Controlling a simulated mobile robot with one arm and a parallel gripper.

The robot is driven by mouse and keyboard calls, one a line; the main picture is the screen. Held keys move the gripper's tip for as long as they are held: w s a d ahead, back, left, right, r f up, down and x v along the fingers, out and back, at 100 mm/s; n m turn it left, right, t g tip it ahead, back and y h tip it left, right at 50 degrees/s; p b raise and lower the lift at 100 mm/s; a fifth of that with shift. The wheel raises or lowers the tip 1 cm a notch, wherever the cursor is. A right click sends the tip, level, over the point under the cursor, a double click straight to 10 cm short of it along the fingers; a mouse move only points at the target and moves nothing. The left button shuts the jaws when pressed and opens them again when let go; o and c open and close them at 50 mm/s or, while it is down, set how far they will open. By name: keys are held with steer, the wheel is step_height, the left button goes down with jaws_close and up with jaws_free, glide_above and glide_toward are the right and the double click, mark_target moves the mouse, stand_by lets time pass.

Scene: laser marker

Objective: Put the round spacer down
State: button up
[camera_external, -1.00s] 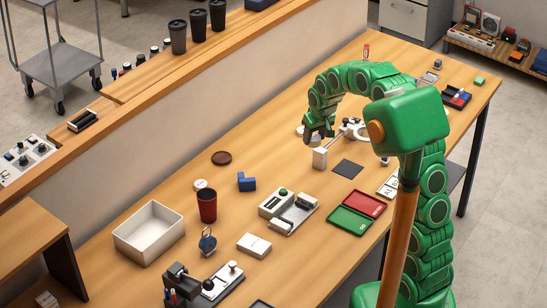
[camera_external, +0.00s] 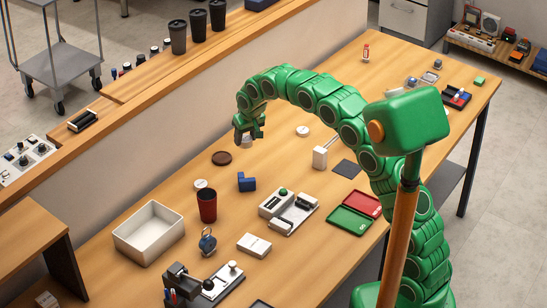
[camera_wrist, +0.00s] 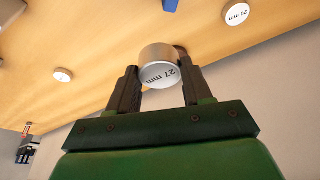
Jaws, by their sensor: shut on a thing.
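The round spacer (camera_wrist: 158,66) is a silver-grey cylinder with a white end face marked "27 mm". It sits between the two fingers of my gripper (camera_external: 249,132), which is shut on it. In the external view the pale spacer (camera_external: 247,143) shows just below the fingers, over the far side of the table near the wall, partly hidden by them. I cannot tell whether it touches the table. A flat white disc marked "20 mm" (camera_wrist: 237,13) lies on the table in the wrist view.
A brown coaster (camera_external: 222,158) lies left of my gripper. A white disc (camera_external: 302,131) lies to the right. A blue block (camera_external: 246,182), a dark red cup (camera_external: 207,205) and a white tray (camera_external: 149,232) stand nearer the front left.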

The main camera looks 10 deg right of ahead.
steer(key=shift+w+a+f, duration=1.2)
steer(key=shift+w+f, duration=0.35)
steer(key=shift+w, duration=0.35)
steer(key=shift+w+a+f, duration=1.15)
steer(key=shift+w+f, duration=0.4)
steer(key=shift+w, duration=0.3)
steer(key=shift+w+a+f, duration=1.2)
steer(key=shift+w+f, duration=0.35)
steer(key=shift+w, duration=0.35)
steer(key=shift+w+a+f, duration=0.1)
steer(key=shift+f, duration=0.05)
steer(key=shift+w+a+f, duration=0.1)
steer(key=shift+w+f, duration=0.05)
steer(key=shift+f, duration=1.5)
steer(key=shift+f, duration=0.15)
